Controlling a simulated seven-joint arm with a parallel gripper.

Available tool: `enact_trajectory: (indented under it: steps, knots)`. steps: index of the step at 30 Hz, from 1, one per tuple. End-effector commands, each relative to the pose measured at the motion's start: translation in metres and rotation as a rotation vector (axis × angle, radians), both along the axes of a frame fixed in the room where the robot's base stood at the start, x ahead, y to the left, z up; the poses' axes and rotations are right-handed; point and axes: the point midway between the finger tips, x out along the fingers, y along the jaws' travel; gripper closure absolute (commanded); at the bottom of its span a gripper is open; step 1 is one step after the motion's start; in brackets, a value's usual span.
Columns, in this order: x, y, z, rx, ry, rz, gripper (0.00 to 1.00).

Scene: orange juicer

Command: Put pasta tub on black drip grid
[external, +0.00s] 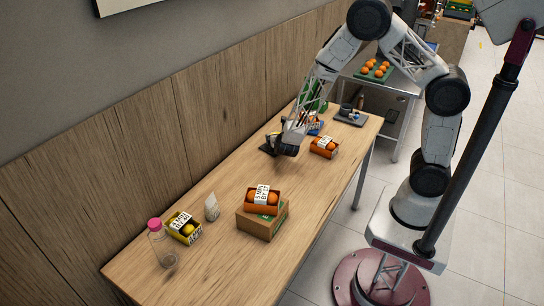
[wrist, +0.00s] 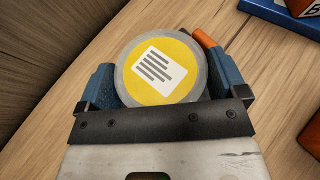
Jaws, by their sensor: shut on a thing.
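The pasta tub (wrist: 135,88) is a round tub seen from above in the wrist view, with a yellow top, a grey rim and a white label. My gripper (wrist: 158,75) has its blue fingers on both sides of the tub and is shut on it. In the external view my gripper (external: 286,147) is low over the far half of the table, and the tub is hard to make out there. The grid does not show in the wrist view.
Orange boxes stand on the table (external: 215,245), one right of my gripper (external: 324,147) and one on a carton (external: 262,222). A blue item (wrist: 285,12) is at the wrist view's upper right. A dark tray (external: 350,118) lies at the far end. The wooden wall runs along the left.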

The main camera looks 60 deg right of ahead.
Motion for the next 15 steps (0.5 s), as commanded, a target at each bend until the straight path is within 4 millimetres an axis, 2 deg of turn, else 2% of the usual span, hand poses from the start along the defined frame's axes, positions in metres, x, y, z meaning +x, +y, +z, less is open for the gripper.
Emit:
enact_trajectory:
  steps: [4,5,6,15]
  knots:
    - [0.0001,0.0000,-0.0024,0.000,0.000,0.000,0.35]
    - [0.0001,0.0000,-0.0026,0.000,0.000,0.000,0.07]
    - [0.0002,0.0000,-0.0023,0.000,0.000,0.000,0.01]
    - [0.0001,-0.0001,-0.0016,0.000,0.000,0.000,0.00]
